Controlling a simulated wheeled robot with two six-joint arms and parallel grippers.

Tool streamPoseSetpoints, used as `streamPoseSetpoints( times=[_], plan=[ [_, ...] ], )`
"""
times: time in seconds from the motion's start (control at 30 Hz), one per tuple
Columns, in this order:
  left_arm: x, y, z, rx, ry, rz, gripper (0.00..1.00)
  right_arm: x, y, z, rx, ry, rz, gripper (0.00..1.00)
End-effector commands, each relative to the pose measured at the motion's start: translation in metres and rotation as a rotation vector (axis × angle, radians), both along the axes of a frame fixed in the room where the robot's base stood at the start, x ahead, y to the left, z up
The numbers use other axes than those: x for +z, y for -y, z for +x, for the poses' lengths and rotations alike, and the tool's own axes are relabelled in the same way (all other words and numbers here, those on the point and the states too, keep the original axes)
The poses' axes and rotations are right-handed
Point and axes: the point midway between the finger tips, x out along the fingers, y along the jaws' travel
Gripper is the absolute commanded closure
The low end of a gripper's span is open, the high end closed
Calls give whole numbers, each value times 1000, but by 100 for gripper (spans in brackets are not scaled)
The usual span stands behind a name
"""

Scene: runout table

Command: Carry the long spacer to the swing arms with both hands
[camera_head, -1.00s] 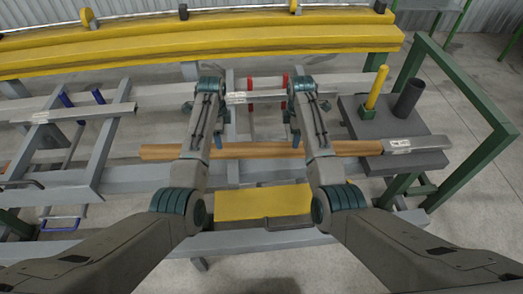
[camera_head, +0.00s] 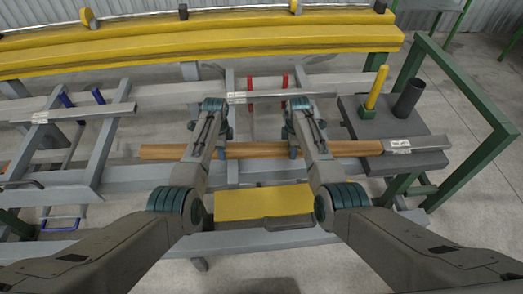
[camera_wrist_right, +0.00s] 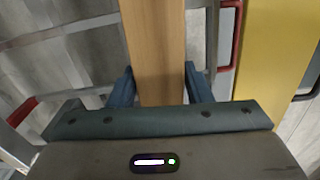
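The long spacer, apparently the long brown wooden bar (camera_head: 255,150), lies left to right across the frame's near rails in the head view. My left gripper (camera_head: 221,150) is lowered at the bar, left of its middle; my arm partly hides it, and its finger gap is not clear. My right gripper (camera_head: 293,150) is at the bar further right. In the right wrist view its two fingers (camera_wrist_right: 157,86) straddle the wooden bar (camera_wrist_right: 155,45), open, with narrow gaps beside it. I cannot tell for sure which parts are the swing arms; two red uprights (camera_head: 285,80) stand behind the bar.
A labelled grey bar (camera_head: 280,96) lies behind my grippers. A dark table (camera_head: 350,110) at right carries a yellow post (camera_head: 377,88), a dark cylinder (camera_head: 409,98) and a labelled grey block (camera_head: 400,146). A yellow panel (camera_head: 265,203) is in front; a green frame (camera_head: 470,85) bounds the right.

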Motion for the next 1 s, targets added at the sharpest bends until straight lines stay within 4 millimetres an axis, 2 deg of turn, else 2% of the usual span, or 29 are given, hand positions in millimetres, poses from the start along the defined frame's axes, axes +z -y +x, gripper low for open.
streamPoseSetpoints(
  times=[0.03,0.2,0.23,0.67,1.0],
  plan=[
    [0,0,0,0,0,0,65,0,0,0,0,0,0,65],
    [0,0,0,0,0,0,98,0,0,0,0,0,0,98],
    [0,0,0,0,0,0,100,0,0,0,0,0,0,100],
    [4,0,1,0,2,0,100,4,0,1,0,3,0,100],
    [28,0,1,0,2,0,100,28,0,1,0,3,0,100]
  ],
)
